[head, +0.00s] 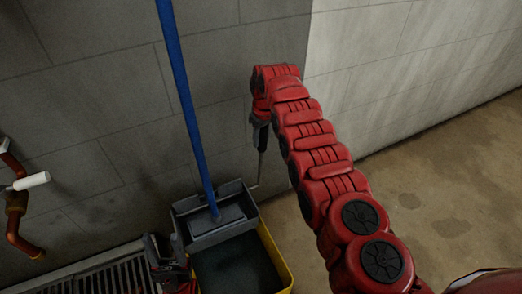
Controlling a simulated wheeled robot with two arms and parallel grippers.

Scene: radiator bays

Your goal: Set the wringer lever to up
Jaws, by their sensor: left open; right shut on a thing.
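The yellow mop bucket (272,258) stands at lower centre with a grey wringer (222,232) on its rim. The wringer lever (261,166) is a thin rod at the wringer's right side. It points upward, close to the wall. My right gripper (260,122) is at the lever's upper end and shut on it; the fingers are small and dark there, partly hidden by my red arm. My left gripper (160,255) is at the bucket's left side, dark and open. Whether it touches the bucket I cannot tell.
A blue mop handle (184,90) rises steeply from the wringer. A grey block wall (100,110) stands close behind. Red pipework with a white-handled valve (30,181) is at the far left. A floor grate (105,278) lies at lower left. Bare floor (450,190) is clear at right.

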